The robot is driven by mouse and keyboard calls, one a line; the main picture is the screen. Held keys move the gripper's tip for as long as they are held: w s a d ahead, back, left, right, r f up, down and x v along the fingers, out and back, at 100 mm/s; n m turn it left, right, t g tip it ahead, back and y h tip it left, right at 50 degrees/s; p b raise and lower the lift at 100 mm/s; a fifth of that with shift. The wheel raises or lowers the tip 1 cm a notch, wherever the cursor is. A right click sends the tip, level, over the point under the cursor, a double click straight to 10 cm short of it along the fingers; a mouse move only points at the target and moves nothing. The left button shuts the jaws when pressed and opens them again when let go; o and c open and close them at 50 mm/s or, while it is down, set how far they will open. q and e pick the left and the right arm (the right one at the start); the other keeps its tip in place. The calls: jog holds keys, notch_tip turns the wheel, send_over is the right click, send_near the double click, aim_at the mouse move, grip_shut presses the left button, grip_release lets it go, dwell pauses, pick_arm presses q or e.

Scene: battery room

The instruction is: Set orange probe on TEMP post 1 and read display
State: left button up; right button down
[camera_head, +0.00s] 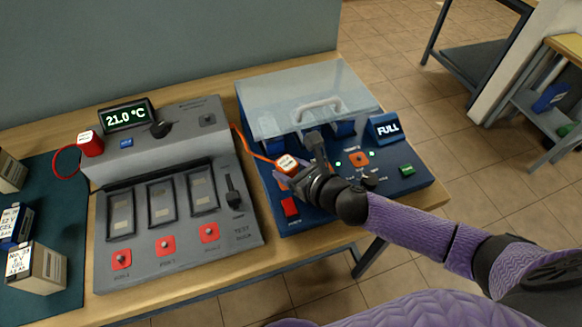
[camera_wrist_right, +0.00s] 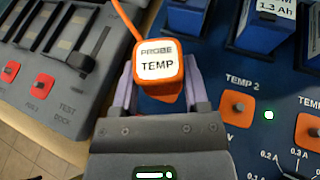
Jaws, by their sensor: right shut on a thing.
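The orange probe (camera_head: 287,163), with a white top marked PROBE TEMP, is in my right gripper (camera_head: 296,176) over the front left of the blue charger (camera_head: 412,190). In the right wrist view the probe (camera_wrist_right: 161,68) sits upright between the two purple fingers, which are shut on it. Its orange cable leads away to the left. A post marked TEMP 2 (camera_wrist_right: 238,108) is to the right of the probe. TEMP post 1 cannot be made out; whether the probe touches a post is hidden. A display (camera_head: 126,116) reads 21.0 °C. My left gripper is not in view.
A grey test dock (camera_head: 180,246) with red-based posts and empty slots stands left of the charger. A red probe (camera_head: 90,144) sits at its back left. A clear lid with a handle (camera_head: 318,107) covers the charger's back. A FULL sign (camera_head: 387,129) stands right. Batteries (camera_head: 37,268) lie far left.

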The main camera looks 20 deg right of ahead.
jog(key=shift+f+b, duration=0.65)
jog(key=shift+f, duration=0.15)
jog(key=shift+c, duration=1.8)
grip_release()
jog(key=shift+s+d+r, duration=0.1)
jog(key=shift+s+r, duration=0.1)
jog(key=shift+s, duration=0.15)
jog(key=p+v, duration=0.3)
jog(key=v, duration=0.7)
jog(key=shift+s+d+p, duration=0.1)
jog(key=shift+d+p, duration=0.05)
jog(key=shift+p, duration=0.15)
